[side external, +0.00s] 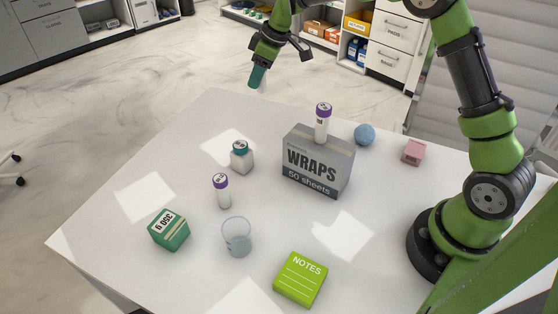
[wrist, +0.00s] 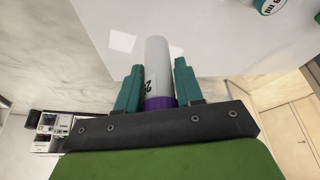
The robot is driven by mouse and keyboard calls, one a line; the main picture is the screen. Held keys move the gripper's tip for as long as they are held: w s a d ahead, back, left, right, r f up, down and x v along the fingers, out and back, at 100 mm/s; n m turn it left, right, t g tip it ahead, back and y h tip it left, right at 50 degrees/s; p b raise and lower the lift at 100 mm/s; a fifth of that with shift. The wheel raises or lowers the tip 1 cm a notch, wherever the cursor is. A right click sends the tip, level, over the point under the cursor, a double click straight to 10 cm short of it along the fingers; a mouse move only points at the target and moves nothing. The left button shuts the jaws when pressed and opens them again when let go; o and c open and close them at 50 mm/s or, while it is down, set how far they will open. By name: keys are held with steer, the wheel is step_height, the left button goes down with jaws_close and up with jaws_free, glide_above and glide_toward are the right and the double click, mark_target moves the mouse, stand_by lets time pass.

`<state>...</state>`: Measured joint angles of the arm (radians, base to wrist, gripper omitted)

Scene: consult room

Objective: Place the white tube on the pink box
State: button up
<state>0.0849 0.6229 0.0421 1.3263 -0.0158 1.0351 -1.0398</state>
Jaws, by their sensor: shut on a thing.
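My gripper (side external: 258,77) is raised beyond the far left edge of the table, well away from the pink box. In the wrist view its two teal fingers (wrist: 157,85) are shut on a white tube (wrist: 157,60) with a purple cap. The cap is towards the palm and the white body sticks out past the fingertips. In the side view the fingers mostly hide this tube. The small pink box (side external: 413,152) sits on the table's right side, its top bare. Two similar tubes show: one upright on the grey WRAPS box (side external: 322,125), one standing on the table (side external: 222,192).
The WRAPS box (side external: 317,168) stands mid-table, with a blue ball (side external: 364,134) between it and the pink box. A teal-capped bottle (side external: 241,157), green box (side external: 169,230), clear cup (side external: 236,238) and green NOTES block (side external: 300,279) stand left and in front.

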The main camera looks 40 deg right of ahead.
steer(key=s+d+r+m+h, duration=0.2)
steer(key=s+d+m, duration=0.3)
steer(key=s+d, duration=0.3)
steer(key=m+g+h, duration=0.3)
steer(key=m+g, duration=0.5)
steer(key=m, duration=2.2)
glide_above(418, 149)
step_height(418, 149, down, 4)
step_height(418, 149, down, 3)
steer(key=shift+d+f+m, duration=0.1)
steer(key=shift+m, duration=0.3)
steer(key=shift+f, duration=2.05)
